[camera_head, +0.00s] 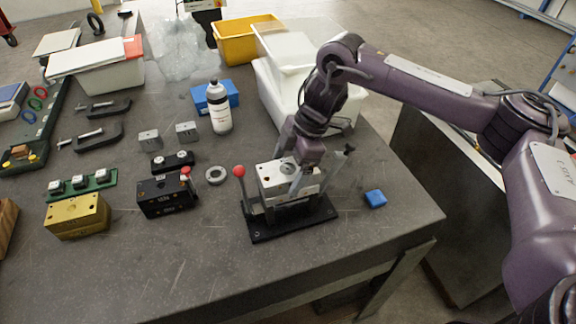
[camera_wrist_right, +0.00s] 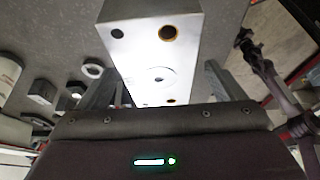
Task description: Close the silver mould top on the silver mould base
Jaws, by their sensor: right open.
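The silver mould block (camera_head: 273,185) has a ring and holes on its top face and sits over a black fixture (camera_head: 262,236). It also shows large in the right wrist view (camera_wrist_right: 150,50). I cannot tell where its top part ends and the silver base begins; the lower part is dark and partly hidden. My right gripper (camera_head: 300,178) comes down over the block from behind. In the right wrist view its fingers stand apart on either side of the block (camera_wrist_right: 160,86), open, with no clear grip. My left gripper is not in view.
A red-knobbed lever (camera_head: 240,190) stands at the fixture's left. A black mould block (camera_head: 166,196), a gold block (camera_head: 76,216) and a grey ring (camera_head: 215,175) lie left. A white bottle (camera_head: 219,110) and bins stand behind.

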